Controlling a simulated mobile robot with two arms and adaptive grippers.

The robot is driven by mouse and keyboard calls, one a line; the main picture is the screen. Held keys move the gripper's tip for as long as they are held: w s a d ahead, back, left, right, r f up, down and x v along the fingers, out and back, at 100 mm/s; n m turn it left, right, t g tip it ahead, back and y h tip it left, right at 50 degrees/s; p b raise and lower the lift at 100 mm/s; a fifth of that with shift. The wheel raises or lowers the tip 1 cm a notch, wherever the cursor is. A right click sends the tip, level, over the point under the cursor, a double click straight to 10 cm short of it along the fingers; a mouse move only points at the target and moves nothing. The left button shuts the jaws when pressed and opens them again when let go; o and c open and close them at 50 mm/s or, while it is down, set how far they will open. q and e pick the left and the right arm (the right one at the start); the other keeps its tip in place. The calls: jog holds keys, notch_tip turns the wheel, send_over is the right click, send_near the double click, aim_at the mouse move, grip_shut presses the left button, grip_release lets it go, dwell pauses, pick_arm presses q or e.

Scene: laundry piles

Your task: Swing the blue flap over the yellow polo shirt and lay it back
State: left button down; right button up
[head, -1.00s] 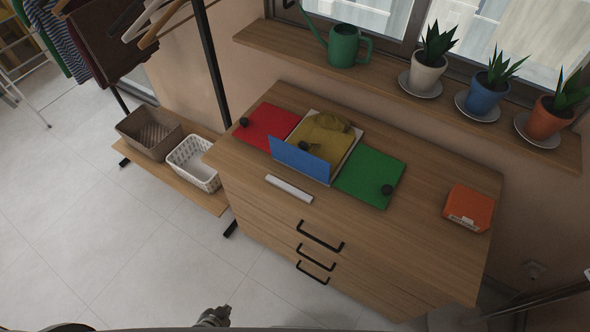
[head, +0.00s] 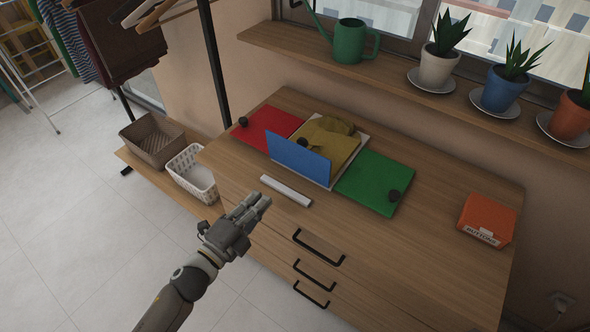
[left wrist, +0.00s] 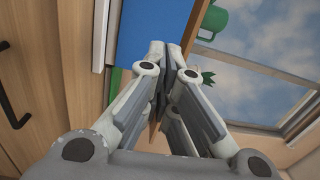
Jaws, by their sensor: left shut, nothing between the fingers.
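The blue flap (head: 298,160) stands nearly upright at the front edge of the folding board on the dresser; it also shows in the left wrist view (left wrist: 150,25). The yellow polo shirt (head: 330,141) lies folded behind it on the board's middle panel, its lower part hidden by the flap. The red flap (head: 268,131) lies flat to the left, the green flap (head: 368,180) flat to the right. My left gripper (head: 260,202) is shut and empty, in front of the dresser's front edge, apart from the flap. My right gripper is out of view.
A white bar (head: 286,191) lies near the dresser's front edge. An orange box (head: 487,218) sits at the right. A shelf with a green watering can (head: 348,42) and potted plants runs behind. Two baskets stand on the left rack. The dresser top (head: 435,225) between board and box is clear.

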pick_arm(q)
notch_tip(320, 180, up, 2)
jog(key=d+m, duration=0.1)
jog(key=p, duration=0.2)
send_near(302, 151)
jog(key=shift+h, duration=0.4)
jog(key=x, duration=0.4)
jog(key=f+x, duration=0.1)
jog(key=x, duration=0.2)
jog(key=shift+w, duration=0.2)
jog(key=shift+w+d+r, duration=0.25)
jog(key=shift+w, duration=0.15)
jog(key=shift+w+d+r+b, duration=0.1)
jog(key=shift+w+d+b, duration=0.3)
jog(key=shift+w, duration=0.15)
